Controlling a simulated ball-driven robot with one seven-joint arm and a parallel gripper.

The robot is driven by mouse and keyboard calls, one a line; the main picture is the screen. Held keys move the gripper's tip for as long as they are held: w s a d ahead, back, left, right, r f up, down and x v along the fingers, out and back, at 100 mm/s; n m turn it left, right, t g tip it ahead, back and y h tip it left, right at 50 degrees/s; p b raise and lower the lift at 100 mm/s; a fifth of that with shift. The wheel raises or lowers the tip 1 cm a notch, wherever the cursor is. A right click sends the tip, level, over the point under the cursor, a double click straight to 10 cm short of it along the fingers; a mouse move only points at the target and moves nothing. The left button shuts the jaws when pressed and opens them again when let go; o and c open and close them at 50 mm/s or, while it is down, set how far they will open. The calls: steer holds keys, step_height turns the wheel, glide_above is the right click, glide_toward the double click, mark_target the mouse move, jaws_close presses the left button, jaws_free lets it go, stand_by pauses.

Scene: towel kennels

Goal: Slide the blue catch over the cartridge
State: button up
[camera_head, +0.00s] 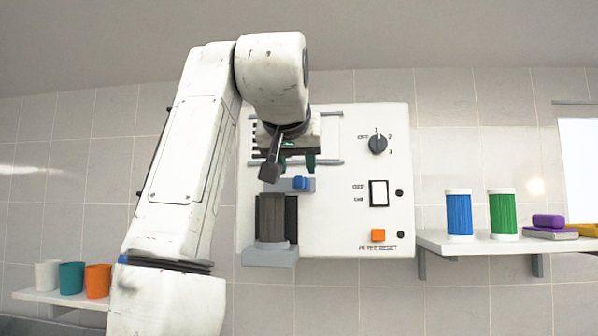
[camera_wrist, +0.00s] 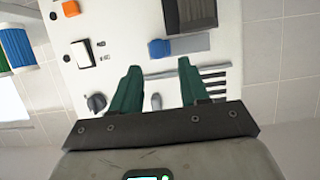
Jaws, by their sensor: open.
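The blue catch (camera_head: 301,183) sits on a grey bar just above the cartridge opening, toward the bar's right end. The grey-brown ribbed cartridge (camera_head: 272,218) stands upright below it in a dark recess on the white panel. My gripper (camera_head: 297,163) is just above the catch with its green fingers pointing at the panel, partly hidden by my arm. In the wrist view, turned upside down, my gripper (camera_wrist: 158,67) is open and empty. The catch (camera_wrist: 159,48) lies just beyond the gap between the fingertips, apart from them. Part of the cartridge (camera_wrist: 190,14) shows at the top edge.
The panel carries a black knob (camera_head: 377,144), a rocker switch (camera_head: 379,193) and an orange button (camera_head: 378,235). A right shelf (camera_head: 470,243) holds a blue spool (camera_head: 459,215) and a green spool (camera_head: 502,213). Several cups stand on a left shelf (camera_head: 55,298).

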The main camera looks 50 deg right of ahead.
mark_target(299, 177)
steer(key=p+x, duration=0.1)
steer(key=x, duration=0.4)
steer(key=shift+w+d+f, duration=0.15)
steer(key=shift+w+d, duration=0.1)
jaws_close()
stand_by(0.4)
